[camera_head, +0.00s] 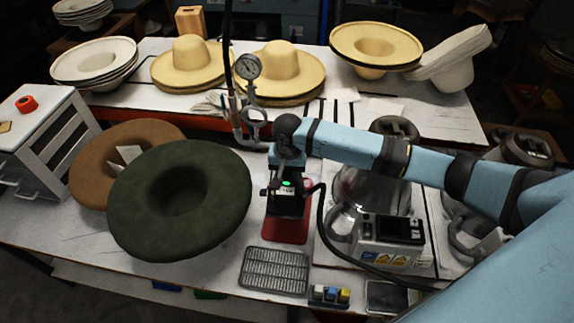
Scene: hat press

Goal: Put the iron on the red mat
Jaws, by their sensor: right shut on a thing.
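My right arm reaches in from the right, and its gripper (287,188) points down in the middle of the table. The gripper is shut on the iron (286,206), a dark body seen just below it, with its upper part hidden by the gripper. The red mat (284,231) lies directly under and in front of the iron, with its front part showing. I cannot tell whether the iron touches the mat or hangs just above it. My left gripper is not in view.
A dark green hat (180,200) and a brown hat (95,165) lie left of the mat. A metal grid (274,271) and a small button box (330,295) are in front. A control box (390,240) stands right. A pressure gauge (248,67) rises behind.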

